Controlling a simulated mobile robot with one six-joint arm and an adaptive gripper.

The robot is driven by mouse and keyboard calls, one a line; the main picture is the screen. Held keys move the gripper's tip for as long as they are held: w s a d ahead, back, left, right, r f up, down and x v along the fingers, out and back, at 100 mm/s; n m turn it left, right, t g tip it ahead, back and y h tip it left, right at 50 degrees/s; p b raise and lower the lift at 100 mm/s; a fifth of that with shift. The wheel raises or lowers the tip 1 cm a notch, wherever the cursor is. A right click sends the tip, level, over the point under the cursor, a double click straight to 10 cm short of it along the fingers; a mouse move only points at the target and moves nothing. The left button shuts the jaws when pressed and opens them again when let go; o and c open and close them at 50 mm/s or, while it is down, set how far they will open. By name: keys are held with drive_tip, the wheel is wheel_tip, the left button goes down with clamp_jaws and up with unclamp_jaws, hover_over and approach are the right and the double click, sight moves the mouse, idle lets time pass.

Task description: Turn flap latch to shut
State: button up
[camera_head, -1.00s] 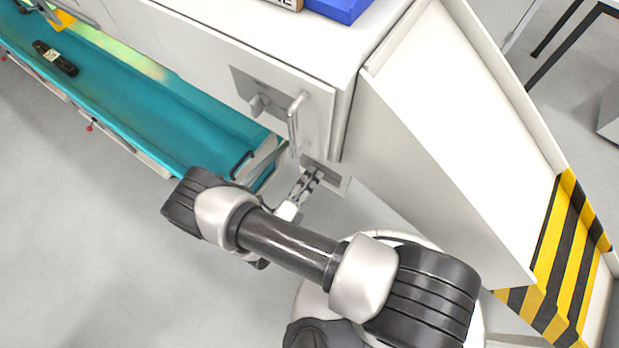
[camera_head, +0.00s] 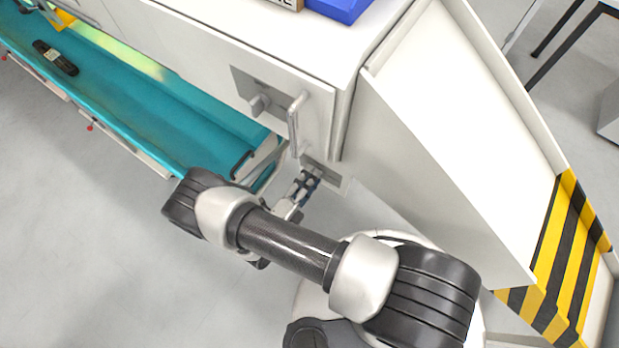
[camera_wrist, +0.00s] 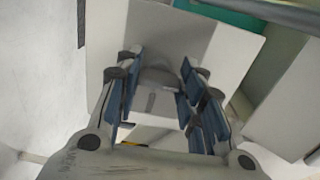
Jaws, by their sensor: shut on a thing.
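The flap latch (camera_wrist: 158,75) shows in the wrist view as a small grey piece on a pale plate, between my blue-padded fingers. In the head view, its grey plate (camera_head: 336,180) sits low on the white cabinet, below the large handle; the latch itself is mostly hidden there by my fingers. My gripper (camera_head: 309,179) is shut on the latch, with its fingertips at the plate. My gripper also fills the middle of the wrist view (camera_wrist: 160,98). The exact turn angle of the latch cannot be told.
A grey bar handle (camera_head: 294,122) on a plate stands out from the cabinet (camera_head: 215,50) just above my gripper. A teal conveyor belt (camera_head: 150,115) carrying a dark object (camera_head: 56,58) runs at left. A white chute (camera_head: 455,130) with yellow-black stripes stands at right.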

drive_tip(key=o, duration=1.1)
drive_tip(key=shift+c, duration=0.2)
drive_tip(key=v, duration=1.2)
